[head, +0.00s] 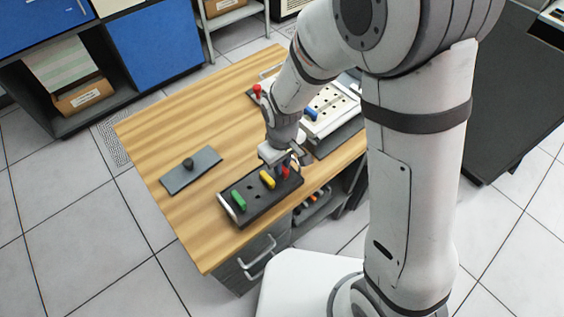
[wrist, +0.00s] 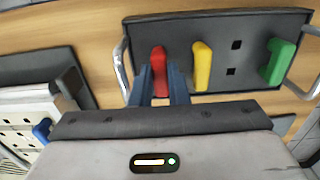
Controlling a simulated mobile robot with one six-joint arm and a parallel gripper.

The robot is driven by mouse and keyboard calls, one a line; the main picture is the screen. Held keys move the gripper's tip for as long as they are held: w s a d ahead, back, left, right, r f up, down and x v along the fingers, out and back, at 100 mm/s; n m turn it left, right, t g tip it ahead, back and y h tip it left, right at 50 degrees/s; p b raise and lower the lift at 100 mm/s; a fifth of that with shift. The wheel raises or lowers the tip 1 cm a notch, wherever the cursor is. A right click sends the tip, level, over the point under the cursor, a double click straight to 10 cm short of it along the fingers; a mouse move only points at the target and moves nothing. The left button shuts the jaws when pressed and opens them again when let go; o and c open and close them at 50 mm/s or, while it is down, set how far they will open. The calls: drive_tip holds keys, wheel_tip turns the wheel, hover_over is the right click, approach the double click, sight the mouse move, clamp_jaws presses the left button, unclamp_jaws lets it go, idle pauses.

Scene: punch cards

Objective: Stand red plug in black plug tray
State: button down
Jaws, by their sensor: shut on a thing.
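The black plug tray (head: 254,208) sits near the front edge of the wooden table, and fills the upper part of the wrist view (wrist: 262,22). The red plug (wrist: 159,62) is at one end of the tray, beside the yellow plug (wrist: 202,66); in the head view the red plug (head: 286,172) is partly hidden by my gripper. My gripper (wrist: 160,78) is over that end of the tray, its two blue-grey fingers shut on the red plug. Whether the plug's foot is in a hole is hidden. The green plug (wrist: 278,60) stands toward the other end.
A white panel with holes and a blue plug (head: 310,113) lies behind my gripper. A grey plate with a dark knob (head: 188,163) lies left of the tray. The tray has metal end handles (wrist: 122,66). The table's left half (head: 150,135) is mostly clear.

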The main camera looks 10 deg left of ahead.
drive_tip(key=shift+f+b, duration=0.35)
drive_tip(key=shift+f, duration=0.1)
idle(0.3)
drive_tip(key=c, duration=1.3)
unclamp_jaws()
wheel_tip(320, 180, up, 8)
drive_tip(key=shift+f, duration=0.1)
